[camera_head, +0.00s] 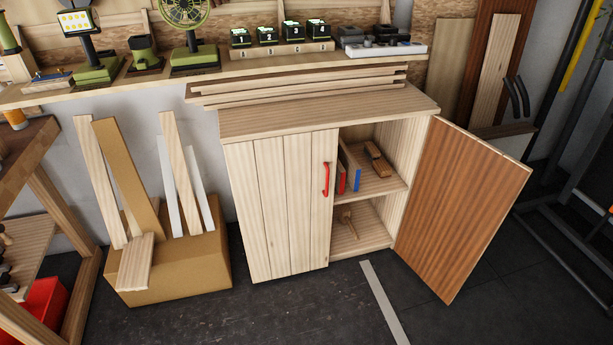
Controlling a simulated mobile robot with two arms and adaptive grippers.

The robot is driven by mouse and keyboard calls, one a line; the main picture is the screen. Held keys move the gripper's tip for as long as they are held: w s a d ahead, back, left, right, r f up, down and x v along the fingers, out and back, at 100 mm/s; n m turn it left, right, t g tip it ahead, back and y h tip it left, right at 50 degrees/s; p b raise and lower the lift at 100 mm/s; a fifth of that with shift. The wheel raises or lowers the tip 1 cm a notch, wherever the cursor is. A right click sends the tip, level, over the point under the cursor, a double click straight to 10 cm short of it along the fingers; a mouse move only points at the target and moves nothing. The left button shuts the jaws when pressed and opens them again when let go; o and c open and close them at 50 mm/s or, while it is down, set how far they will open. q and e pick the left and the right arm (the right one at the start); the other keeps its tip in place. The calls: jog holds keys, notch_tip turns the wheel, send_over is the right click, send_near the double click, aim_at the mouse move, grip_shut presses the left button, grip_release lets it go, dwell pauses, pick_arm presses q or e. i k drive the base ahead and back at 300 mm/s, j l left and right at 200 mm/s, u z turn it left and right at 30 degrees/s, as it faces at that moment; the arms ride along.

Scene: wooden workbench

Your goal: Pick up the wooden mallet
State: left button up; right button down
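A small wooden object that looks like the mallet (346,219) rests on the lower shelf inside the cabinet (325,114). Its handle seems to point down and to the right; part of it may be hidden by the shut left door. The cabinet's right door (463,208) stands wide open. The left door (283,207) is shut and has a red handle (325,179). Neither of my grippers is in view.
Upper shelf: books (348,168) and a brown wooden object (377,160). Planks (300,84) lie on the cabinet top. A cardboard box (175,265) with boards stands left. A workbench (28,165) is at far left, metal racks at right. The dark floor (300,308) in front is clear.

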aim_at(344, 213)
jog(key=u, duration=2.15)
jog(key=l+z, duration=0.5)
jog(key=i+l+z, duration=0.1)
jog(key=l+z, duration=0.2)
jog(key=z, duration=0.15)
